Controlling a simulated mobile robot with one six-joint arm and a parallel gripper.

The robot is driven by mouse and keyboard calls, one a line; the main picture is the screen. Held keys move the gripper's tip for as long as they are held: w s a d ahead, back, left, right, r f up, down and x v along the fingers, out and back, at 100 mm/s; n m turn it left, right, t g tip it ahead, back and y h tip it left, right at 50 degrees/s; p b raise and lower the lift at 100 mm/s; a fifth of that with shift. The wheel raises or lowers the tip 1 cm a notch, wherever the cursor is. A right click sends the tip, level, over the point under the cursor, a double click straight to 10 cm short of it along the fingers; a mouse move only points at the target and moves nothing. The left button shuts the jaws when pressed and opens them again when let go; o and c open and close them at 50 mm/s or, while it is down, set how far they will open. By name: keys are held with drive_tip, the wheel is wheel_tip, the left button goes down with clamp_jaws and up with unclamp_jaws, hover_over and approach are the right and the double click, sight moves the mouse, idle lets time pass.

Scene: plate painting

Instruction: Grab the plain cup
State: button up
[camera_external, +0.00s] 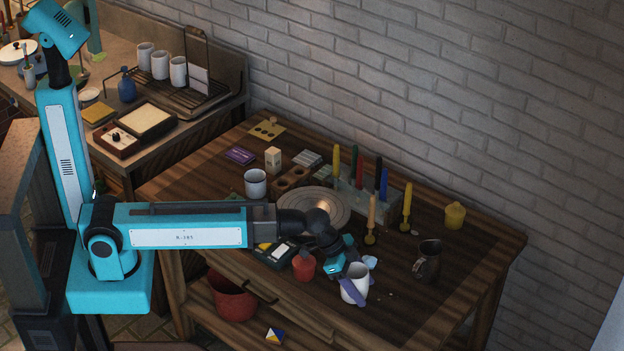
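A plain white cup (359,276) stands near the front edge of the wooden table, right of the red pot. My gripper (359,275) is down at this cup. One purple finger crosses the cup's near side, and a pale blue tip shows behind its rim. The finger partly hides the cup. I cannot tell whether both fingers press on it. A second white cup (255,184), with a dark rim, stands at the table's left part, away from my gripper. A dark mug (427,261) stands to the right.
A round metal plate (312,203) lies behind my forearm. Candle-like coloured sticks stand in a rack (350,193) behind it. A small red pot (304,266) is close left of my gripper. A yellow pot (455,215) stands far right. The table's right front is mostly clear.

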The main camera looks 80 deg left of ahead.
drive_tip(key=c, duration=0.4)
drive_tip(key=shift+o, duration=0.2)
drive_tip(key=shift+r, duration=0.4)
drive_tip(key=shift+r+b, duration=0.7)
drive_tip(key=shift+r, duration=3.85)
